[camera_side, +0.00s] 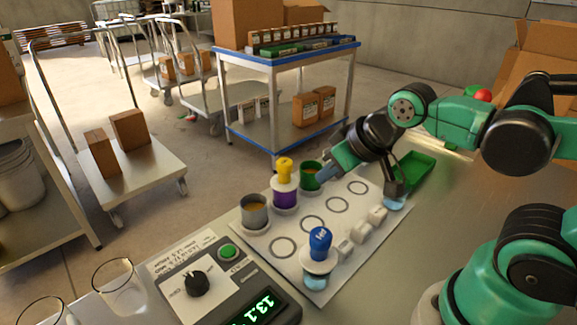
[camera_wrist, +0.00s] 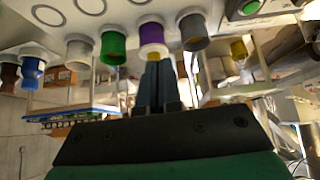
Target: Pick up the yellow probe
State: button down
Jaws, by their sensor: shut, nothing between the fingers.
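The yellow probe (camera_side: 285,168) stands upright in the purple holder (camera_side: 285,192) on the white board in the side view. In the wrist view, which looks upside down, yellow (camera_wrist: 153,52) shows at the end of the purple holder (camera_wrist: 152,34), partly behind my fingertips. My gripper (camera_side: 326,173) is to the right of the probe in the side view, near the green cup, with its fingers pointing left and down. In the wrist view the fingers of my gripper (camera_wrist: 157,64) are together and empty, pointing toward the purple holder. I cannot tell the exact gap to the probe.
A grey cup (camera_side: 254,210) and a green cup (camera_side: 311,177) flank the purple holder closely. A blue-topped piece (camera_side: 320,243) and several white pieces stand along the board's right side. A control box (camera_side: 215,275) sits in front. Empty ringed spots lie between.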

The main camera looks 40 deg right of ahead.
jog(key=c, duration=1.5)
grip_release()
jog(key=o, duration=1.2)
jog(key=shift+c, duration=0.2)
jog(key=m+g, duration=0.4)
jog(key=g, duration=0.3)
send_over(284, 161)
jog(key=shift+s+r, duration=0.3)
jog(key=shift+r, duration=0.1)
jog(key=shift+w+f+m, duration=0.25)
jog(key=shift+f+m, duration=0.05)
jog(key=shift+f, duration=2.75)
